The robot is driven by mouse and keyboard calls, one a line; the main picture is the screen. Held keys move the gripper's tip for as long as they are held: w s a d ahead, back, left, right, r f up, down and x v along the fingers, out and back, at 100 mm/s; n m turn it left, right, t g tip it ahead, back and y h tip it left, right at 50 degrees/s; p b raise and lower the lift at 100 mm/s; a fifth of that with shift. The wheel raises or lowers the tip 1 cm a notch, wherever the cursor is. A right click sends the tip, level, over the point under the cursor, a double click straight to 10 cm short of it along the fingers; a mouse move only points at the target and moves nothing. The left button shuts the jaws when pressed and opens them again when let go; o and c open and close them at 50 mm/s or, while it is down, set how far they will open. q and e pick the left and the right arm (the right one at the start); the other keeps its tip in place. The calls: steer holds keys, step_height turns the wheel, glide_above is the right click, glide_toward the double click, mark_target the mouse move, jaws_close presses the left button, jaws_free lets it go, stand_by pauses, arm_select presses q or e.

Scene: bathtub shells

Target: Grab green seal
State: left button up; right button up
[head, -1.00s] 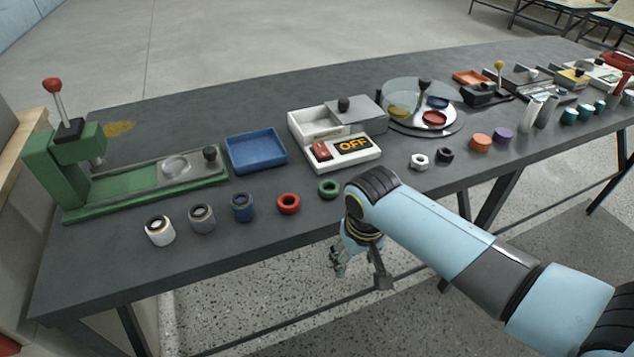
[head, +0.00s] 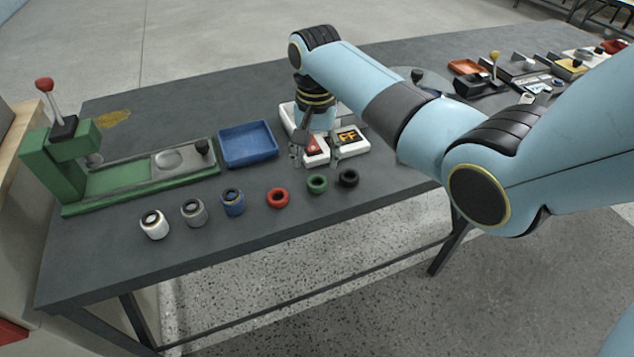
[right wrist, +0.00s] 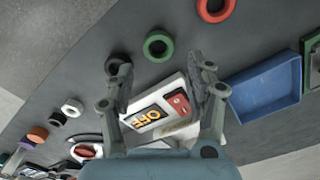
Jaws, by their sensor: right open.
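The green seal (head: 317,184) is a small ring lying flat on the dark table, between the red ring (head: 278,198) and the black ring (head: 347,177). In the right wrist view the green seal (right wrist: 158,46) lies beyond the fingertips, near the middle, with nothing touching it. My right gripper (head: 316,162) is open and empty. It points down over the white switch box (head: 330,152), behind the green seal. In the right wrist view its two fingers (right wrist: 157,65) are spread apart. My left gripper is not in view.
White, grey and blue cylinders stand left of the red ring. A blue tray (head: 248,143) and a green press (head: 75,165) stand behind them. The table's front edge runs close before the rings. My right arm hides much of the table's right half.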

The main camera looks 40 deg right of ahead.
mark_target(317, 181)
step_height(317, 181, down, 7)
steer(key=shift+s+d+f+b, duration=0.1)
steer(key=shift+f+b, duration=0.05)
steer(key=shift+b, duration=0.15)
steer(key=shift+c, duration=0.3)
steer(key=c, duration=0.7)
